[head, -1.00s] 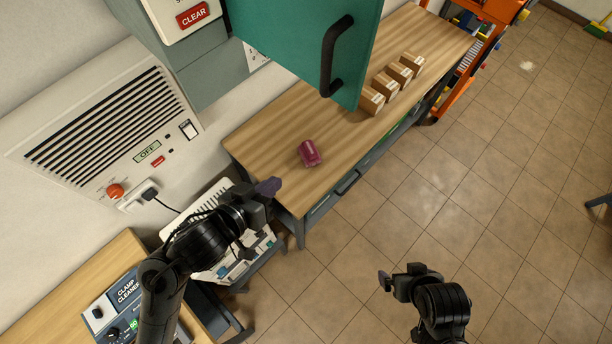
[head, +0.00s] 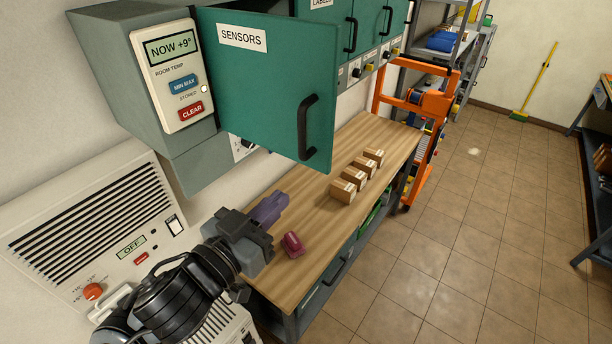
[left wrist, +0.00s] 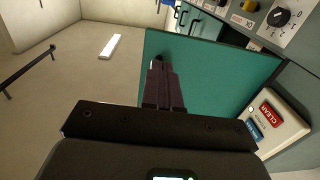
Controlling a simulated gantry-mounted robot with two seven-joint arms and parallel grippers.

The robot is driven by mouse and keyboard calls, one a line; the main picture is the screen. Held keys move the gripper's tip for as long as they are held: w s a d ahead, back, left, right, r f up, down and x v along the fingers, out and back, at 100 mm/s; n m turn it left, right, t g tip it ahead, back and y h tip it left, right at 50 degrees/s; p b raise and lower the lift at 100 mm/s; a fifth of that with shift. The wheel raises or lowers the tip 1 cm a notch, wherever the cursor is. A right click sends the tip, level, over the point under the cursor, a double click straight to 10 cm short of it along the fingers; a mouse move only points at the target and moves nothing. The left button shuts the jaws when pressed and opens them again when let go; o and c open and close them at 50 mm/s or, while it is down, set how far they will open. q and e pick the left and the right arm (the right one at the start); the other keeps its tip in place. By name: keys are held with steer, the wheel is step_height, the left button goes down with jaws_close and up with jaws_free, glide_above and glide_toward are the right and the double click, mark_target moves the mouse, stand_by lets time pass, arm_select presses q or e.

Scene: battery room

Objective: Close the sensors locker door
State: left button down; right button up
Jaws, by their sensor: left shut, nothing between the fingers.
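The sensors locker door (head: 262,80) is a teal panel with a white SENSORS label. It stands open, swung out from the wall lockers, with its black bar handle (head: 304,127) on the face toward me. My left gripper (head: 270,206) is shut and empty, below and left of the handle, with its purple-grey fingers pointing up and right. In the left wrist view the shut fingers (left wrist: 158,66) overlap the teal door (left wrist: 215,72); whether they touch it I cannot tell. My right gripper is out of view.
A wooden workbench (head: 330,222) below holds several small cardboard boxes (head: 343,191) and a maroon object (head: 292,245). A thermometer panel (head: 172,78) adjoins the locker at left. An orange stand (head: 418,105) is beyond the bench.

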mark_target(315, 165)
arm_select(q)
steer(key=x, duration=0.8)
steer(key=shift+d+r+p, duration=0.1)
steer(key=shift+p, duration=0.2)
steer(key=shift+w+d, duration=0.25)
steer(key=shift+w, duration=0.2)
